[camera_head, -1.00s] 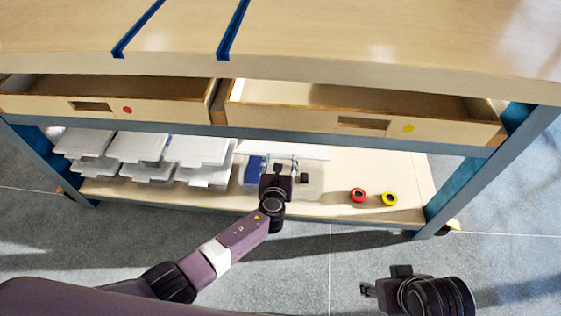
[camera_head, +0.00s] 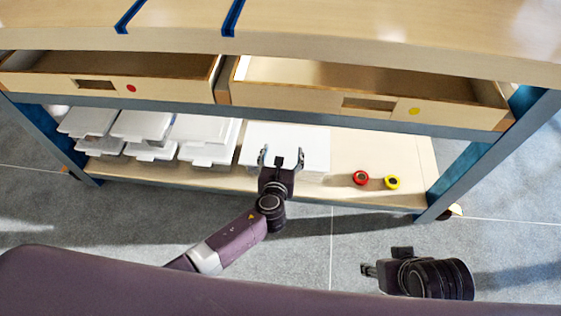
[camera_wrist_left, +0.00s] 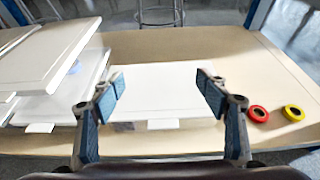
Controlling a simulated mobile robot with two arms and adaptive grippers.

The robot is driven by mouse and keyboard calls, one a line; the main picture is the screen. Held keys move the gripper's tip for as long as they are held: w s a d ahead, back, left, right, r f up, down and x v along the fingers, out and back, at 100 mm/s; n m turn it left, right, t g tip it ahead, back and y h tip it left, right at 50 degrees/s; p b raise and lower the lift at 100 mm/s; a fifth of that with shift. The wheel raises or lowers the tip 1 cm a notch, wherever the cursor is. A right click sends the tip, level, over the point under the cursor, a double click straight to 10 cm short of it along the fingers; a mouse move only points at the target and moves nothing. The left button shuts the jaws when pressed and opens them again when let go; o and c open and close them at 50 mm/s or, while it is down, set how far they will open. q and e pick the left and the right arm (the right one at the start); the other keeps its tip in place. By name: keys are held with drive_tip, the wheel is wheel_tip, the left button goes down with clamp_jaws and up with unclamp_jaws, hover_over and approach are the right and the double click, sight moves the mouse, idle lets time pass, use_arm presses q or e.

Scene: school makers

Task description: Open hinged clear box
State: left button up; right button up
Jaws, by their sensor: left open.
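The hinged box (camera_head: 318,150) stands on the lower shelf, right of the stacked boxes. Its white lid (camera_wrist_left: 160,78) now lies flat or nearly flat over it; I cannot tell whether it is fully shut. A little of the clear body shows under the lid's front edge in the left wrist view. My left gripper (camera_head: 282,157) is open and empty at the front of the box, fingers spread either side of the lid's middle in the left wrist view (camera_wrist_left: 160,88). Contact is unclear. My right gripper (camera_head: 369,270) hangs over the floor at lower right, its jaw opening unclear.
Several white-lidded boxes (camera_head: 142,125) are stacked on the shelf's left. A red roll (camera_head: 361,178) and a yellow roll (camera_head: 392,182) lie to the right on bare shelf (camera_head: 385,150). Two open drawers (camera_head: 375,103) overhang the shelf.

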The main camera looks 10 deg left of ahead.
use_arm(q)
drive_tip(key=shift+v, duration=2.95)
